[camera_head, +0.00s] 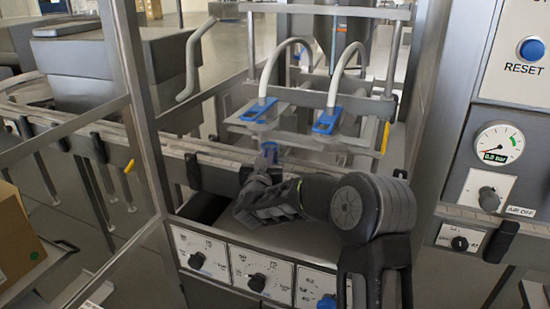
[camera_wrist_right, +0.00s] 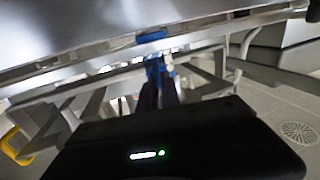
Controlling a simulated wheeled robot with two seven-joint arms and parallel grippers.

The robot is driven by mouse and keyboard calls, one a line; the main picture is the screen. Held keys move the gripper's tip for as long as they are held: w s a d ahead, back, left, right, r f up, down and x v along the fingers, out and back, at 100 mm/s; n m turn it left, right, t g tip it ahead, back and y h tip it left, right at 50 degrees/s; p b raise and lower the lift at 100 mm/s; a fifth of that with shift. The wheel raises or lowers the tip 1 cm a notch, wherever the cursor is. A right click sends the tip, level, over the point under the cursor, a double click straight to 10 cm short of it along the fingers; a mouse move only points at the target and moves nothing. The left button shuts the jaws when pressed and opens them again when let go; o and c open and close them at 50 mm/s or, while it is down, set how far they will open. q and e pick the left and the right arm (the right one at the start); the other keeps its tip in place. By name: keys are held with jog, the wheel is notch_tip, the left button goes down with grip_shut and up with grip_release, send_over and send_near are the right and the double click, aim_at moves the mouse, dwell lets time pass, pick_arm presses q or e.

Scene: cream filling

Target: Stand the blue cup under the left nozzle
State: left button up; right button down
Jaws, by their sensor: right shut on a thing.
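The blue cup (camera_head: 269,149) is small and sits at the fingertips of my right gripper (camera_head: 260,166). The gripper is shut on it, at the conveyor rail. In the right wrist view the cup (camera_wrist_right: 155,66) shows beyond the two dark fingers (camera_wrist_right: 158,90). The left nozzle (camera_head: 258,109), with a blue block and a white hose, is above the cup in the head view, a little to its left. I cannot tell whether the cup touches the surface beneath it. My left gripper is not in view.
The right nozzle (camera_head: 326,121) hangs beside the left one. The conveyor rail (camera_head: 225,158) runs across behind my right arm. A panel with several dials (camera_head: 257,280) is in front. A machine frame post (camera_head: 133,90) stands at left, and a cardboard box (camera_head: 15,235) lies far left.

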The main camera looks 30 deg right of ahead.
jog(key=shift+w+a, duration=0.8)
jog(key=shift+w, duration=0.25)
jog(key=shift+f, duration=0.2)
jog(key=c, duration=1.5)
grip_release()
jog(key=shift+s+a, duration=0.1)
jog(key=b+v, duration=0.1)
jog(key=v, duration=0.6)
jog(key=shift+s+a, duration=0.2)
jog(key=shift+a, duration=0.05)
